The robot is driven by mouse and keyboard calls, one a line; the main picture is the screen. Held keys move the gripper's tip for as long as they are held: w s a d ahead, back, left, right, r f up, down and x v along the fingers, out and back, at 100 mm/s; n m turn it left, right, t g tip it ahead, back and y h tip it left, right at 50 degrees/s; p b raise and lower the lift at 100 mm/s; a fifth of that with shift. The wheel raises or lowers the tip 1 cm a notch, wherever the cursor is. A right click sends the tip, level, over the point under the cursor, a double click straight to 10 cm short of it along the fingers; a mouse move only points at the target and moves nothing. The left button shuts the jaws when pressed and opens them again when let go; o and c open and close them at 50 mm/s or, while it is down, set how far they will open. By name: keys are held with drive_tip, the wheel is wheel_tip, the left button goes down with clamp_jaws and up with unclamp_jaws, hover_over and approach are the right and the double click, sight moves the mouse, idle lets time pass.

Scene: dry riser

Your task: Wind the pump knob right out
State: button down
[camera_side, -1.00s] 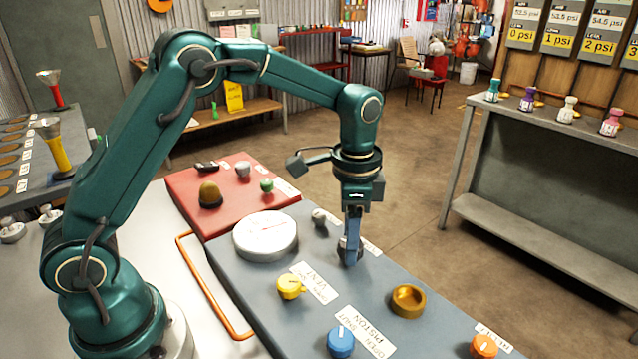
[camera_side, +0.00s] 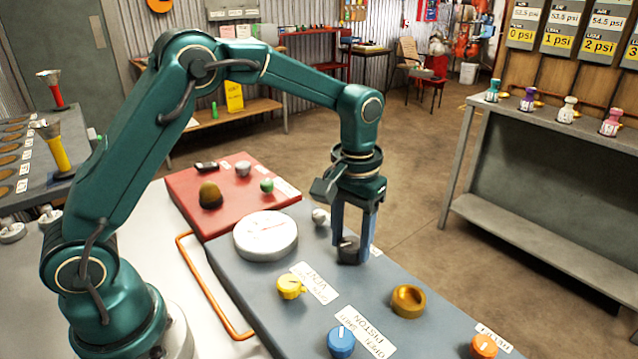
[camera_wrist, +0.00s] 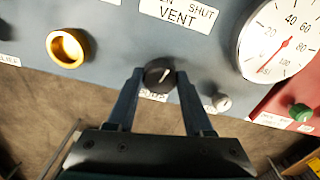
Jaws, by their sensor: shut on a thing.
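The pump knob (camera_wrist: 159,74) is a dark round knob with a pale pointer line. In the wrist view it sits between my fingertips, above a label that is partly covered. In the side view the dark knob (camera_side: 348,248) shows low between the fingers on the grey-blue panel (camera_side: 240,282). My gripper (camera_side: 354,255) points straight down and is shut on the knob, with one finger on each side. It also shows in the wrist view (camera_wrist: 158,78). The fingers hide the knob's sides.
A white gauge (camera_side: 266,235) stands left of the knob, with a small grey knob (camera_side: 320,216) nearby. A yellow vent knob (camera_side: 291,287), a brass ring (camera_side: 408,301), a blue piston knob (camera_side: 341,341) and an orange knob (camera_side: 484,346) stand nearer the front. A red panel (camera_side: 235,170) adjoins.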

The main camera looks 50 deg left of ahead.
sight(351, 243)
drive_tip(key=shift+r+n, duration=0.1)
drive_tip(key=shift+n, duration=1.4)
drive_tip(key=shift+c, duration=1.4)
unclamp_jaws()
drive_tip(key=shift+r, duration=2.55)
